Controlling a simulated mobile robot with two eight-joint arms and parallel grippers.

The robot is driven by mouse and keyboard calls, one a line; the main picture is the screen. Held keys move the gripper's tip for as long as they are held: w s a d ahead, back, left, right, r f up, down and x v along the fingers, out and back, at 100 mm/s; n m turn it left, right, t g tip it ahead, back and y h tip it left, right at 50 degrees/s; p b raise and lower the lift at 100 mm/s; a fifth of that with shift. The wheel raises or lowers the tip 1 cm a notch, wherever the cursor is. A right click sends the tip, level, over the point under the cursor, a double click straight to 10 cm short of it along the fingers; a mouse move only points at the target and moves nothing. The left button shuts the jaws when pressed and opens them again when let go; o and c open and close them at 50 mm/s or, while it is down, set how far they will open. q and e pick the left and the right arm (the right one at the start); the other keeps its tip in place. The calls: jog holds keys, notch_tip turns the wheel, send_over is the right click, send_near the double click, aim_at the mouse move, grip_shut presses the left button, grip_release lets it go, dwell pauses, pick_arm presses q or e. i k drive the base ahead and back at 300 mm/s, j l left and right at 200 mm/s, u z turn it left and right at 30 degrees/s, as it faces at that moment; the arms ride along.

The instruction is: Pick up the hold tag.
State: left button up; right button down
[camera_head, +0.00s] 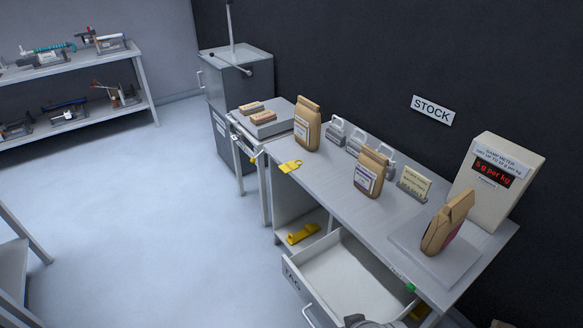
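A flat yellow tag (290,166), which looks like the hold tag, lies at the front edge of the grey bench, left of its middle. It has a loop or hole at one end and seems to overhang the edge slightly. Any writing on it is too small to read. Neither of my grippers shows clearly. A grey rounded part, probably of my own arm, enters at the bottom edge, with no fingers visible.
The bench (330,180) holds brown paper bags (307,125), several grey weights, a card stand (414,184) and a damp meter (496,180). An open drawer (345,275) juts out below. A yellow object (302,234) lies on the lower shelf.

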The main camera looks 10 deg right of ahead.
aim_at(290, 165)
jog(key=i+z, duration=0.1)
jog(key=z, duration=0.35)
jog(key=i+j+z, duration=0.1)
jog(key=z, duration=0.35)
jog(key=i+j+z, duration=0.4)
jog(key=j, duration=0.2)
jog(key=j+z, duration=0.2)
jog(key=j, duration=0.15)
jog(key=i+j, duration=0.15)
jog(key=j, duration=0.2)
jog(key=i+j, duration=0.1)
jog(key=j, duration=0.25)
jog(key=i+j+z, duration=0.1)
jog(key=j, duration=0.25)
jog(key=i+j, duration=0.15)
jog(key=j, duration=0.2)
jog(key=i+j, duration=0.15)
jog(key=j, duration=0.2)
jog(key=z, duration=0.05)
